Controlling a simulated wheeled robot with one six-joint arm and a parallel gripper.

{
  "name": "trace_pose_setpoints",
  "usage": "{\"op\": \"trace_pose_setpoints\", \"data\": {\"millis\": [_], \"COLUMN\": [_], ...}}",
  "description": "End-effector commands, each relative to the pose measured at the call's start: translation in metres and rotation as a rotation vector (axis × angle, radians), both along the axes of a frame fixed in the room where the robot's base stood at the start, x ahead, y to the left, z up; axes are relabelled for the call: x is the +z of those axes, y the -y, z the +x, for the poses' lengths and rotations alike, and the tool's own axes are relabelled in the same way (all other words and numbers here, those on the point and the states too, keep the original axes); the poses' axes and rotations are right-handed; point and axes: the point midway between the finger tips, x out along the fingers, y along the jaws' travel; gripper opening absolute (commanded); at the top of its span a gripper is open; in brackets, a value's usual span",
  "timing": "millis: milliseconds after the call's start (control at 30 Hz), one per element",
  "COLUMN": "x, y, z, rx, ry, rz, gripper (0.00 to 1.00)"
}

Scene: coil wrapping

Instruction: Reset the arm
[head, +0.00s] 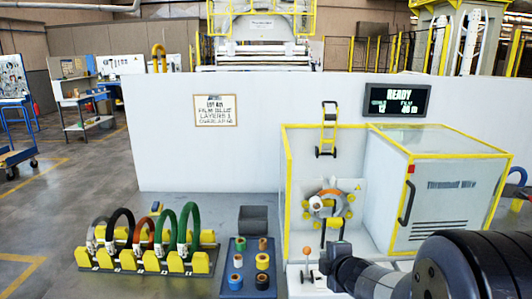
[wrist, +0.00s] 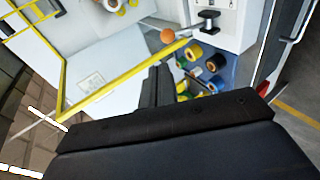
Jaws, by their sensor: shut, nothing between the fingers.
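My gripper (head: 338,250) is in front of the wrapping machine in the head view, with my dark arm reaching in from the lower right. In the wrist view its two dark fingers (wrist: 158,85) lie together, shut and empty. The wrapping machine (head: 440,205) has a yellow-edged cabinet and a round wrapping head (head: 328,204) with an orange part. An orange-knobbed lever (head: 307,252) stands just left of my gripper; its knob also shows in the wrist view (wrist: 167,36). Whether the fingers touch anything on the machine's front is unclear.
A rack (head: 145,259) holds several coloured coils at the left. A blue tray (head: 233,285) with several tape rolls stands between rack and machine. A dark grey block (head: 253,219) is behind the tray.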

Motion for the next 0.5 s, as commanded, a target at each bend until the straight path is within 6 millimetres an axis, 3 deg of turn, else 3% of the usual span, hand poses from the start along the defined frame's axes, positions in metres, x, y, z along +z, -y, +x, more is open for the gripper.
{"op": "trace_pose_setpoints", "data": {"millis": [100,133,500], "x": [0.015,0.011,-0.029], "y": [0.004,0.004,-0.008], "z": [-0.018,-0.017,0.039], "rx": [-0.002,-0.001,0.0], "ry": [0.002,-0.001,-0.003], "rz": [0.0,0.0,0.0], "gripper": [0.0,0.0,0.0]}}
